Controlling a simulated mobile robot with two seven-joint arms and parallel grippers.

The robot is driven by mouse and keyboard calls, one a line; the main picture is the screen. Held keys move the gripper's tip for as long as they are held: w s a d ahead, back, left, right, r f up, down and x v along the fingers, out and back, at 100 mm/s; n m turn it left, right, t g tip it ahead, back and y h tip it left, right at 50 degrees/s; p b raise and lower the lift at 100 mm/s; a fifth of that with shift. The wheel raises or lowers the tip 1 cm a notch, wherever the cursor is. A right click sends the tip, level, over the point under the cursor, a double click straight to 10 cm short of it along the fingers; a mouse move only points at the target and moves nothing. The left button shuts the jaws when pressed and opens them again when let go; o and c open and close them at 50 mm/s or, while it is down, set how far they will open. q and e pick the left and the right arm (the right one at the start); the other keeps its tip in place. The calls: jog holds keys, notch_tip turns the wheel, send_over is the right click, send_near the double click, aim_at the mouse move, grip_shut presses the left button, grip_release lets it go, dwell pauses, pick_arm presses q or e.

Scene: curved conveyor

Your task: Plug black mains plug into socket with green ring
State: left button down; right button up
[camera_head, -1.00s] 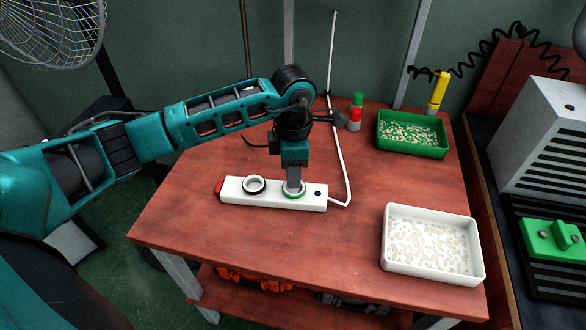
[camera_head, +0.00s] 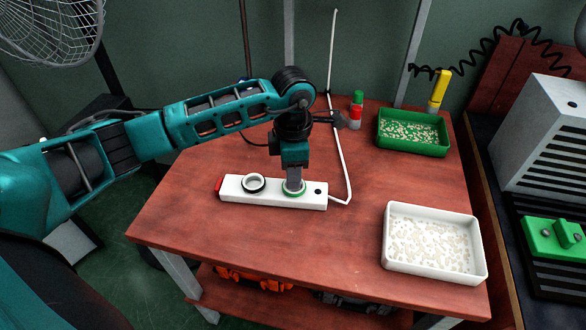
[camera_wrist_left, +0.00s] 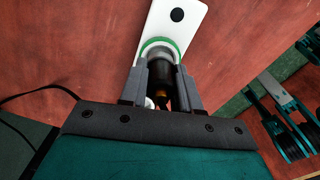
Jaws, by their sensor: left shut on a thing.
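A white power strip (camera_head: 308,199) lies on the red-brown table, with a red end at its left. Its socket with the green ring (camera_head: 286,193) is on the right half; the green ring also shows in the left wrist view (camera_wrist_left: 157,43). My left gripper (camera_head: 294,184) points down right over this socket. In the left wrist view, the left gripper (camera_wrist_left: 160,75) is shut on the black mains plug (camera_wrist_left: 160,72), whose end is at the green ring. How deep the plug sits cannot be seen. The fingers hide the plug in the head view. My right gripper is not in view.
A socket with a black ring (camera_head: 253,184) is left of the green one. A white tray (camera_head: 388,255) stands front right, a green tray (camera_head: 412,149) back right. The table front is clear.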

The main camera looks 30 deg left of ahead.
pick_arm(q)
jog(key=shift+f+b, duration=0.6)
jog(key=shift+f, duration=0.2)
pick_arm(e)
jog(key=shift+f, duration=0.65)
pick_arm(q)
jog(key=c, duration=0.7)
grip_release()
jog(key=shift+c, duration=0.2)
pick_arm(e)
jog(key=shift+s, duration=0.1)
pick_arm(q)
jog(key=shift+r, duration=0.2)
notch_tip(320, 180, up, 13)
jog(key=shift+f+p, duration=0.2)
jog(key=shift+p, duration=0.35)
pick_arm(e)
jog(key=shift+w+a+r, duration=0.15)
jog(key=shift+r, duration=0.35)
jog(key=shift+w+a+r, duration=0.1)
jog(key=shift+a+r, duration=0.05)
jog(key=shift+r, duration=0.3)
